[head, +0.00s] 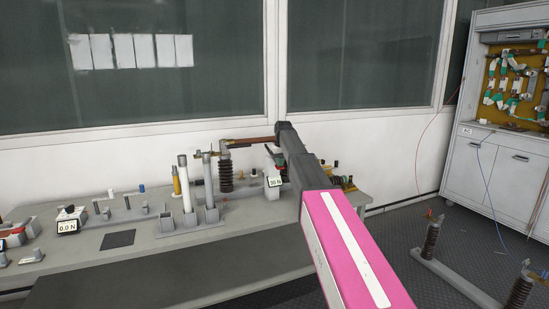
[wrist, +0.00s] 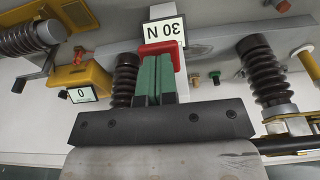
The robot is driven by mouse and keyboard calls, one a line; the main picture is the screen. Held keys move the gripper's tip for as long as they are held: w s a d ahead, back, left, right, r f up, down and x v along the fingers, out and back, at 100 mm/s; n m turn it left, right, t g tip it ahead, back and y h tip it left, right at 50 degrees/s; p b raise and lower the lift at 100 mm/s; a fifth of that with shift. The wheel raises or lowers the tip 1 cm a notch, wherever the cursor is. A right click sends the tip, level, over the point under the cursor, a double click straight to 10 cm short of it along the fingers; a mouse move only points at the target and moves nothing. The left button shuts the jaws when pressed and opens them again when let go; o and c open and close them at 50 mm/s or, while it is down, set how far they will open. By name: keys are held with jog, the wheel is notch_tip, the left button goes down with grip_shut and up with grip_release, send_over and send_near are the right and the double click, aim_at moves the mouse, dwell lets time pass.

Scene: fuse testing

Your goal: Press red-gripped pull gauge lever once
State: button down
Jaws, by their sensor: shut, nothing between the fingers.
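The pull gauge shows in the head view as a small grey unit with a white display (head: 274,182) reading 30 N. In the head view my gripper (head: 271,155) is above the gauge, and the lever is mostly hidden.
Ribbed brown insulators (wrist: 265,70) stand near my gripper on both sides. A yellow gauge (wrist: 82,78) reading 0 is to the left in the wrist view. The grey bench (head: 120,225) also holds upright tubes (head: 189,190) and another gauge (head: 68,224) reading 0.0 N.

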jog(key=shift+s+d+r, duration=0.1)
jog(key=shift+s+r, duration=0.1)
jog(key=shift+r, duration=0.75)
jog(key=shift+s+r, duration=0.2)
jog(key=shift+r, duration=0.75)
notch_tip(320, 180, up, 7)
jog(key=shift+s+d, duration=0.15)
jog(key=shift+s, duration=0.3)
jog(key=shift+f, duration=0.1)
jog(key=s+d+f+m+g, duration=0.1)
jog(key=s+d+f, duration=0.1)
jog(key=s+f, duration=1.35)
jog(key=s+d+f+m, duration=0.1)
jog(key=s+d+f, duration=0.2)
jog(key=s+f, duration=1.2)
jog(key=s+d+f+m+g, duration=0.1)
jog(key=s+f, duration=1)
jog(key=s, duration=0.1)
jog(key=shift+f+m+h, duration=0.3)
jog(key=shift+w, duration=0.1)
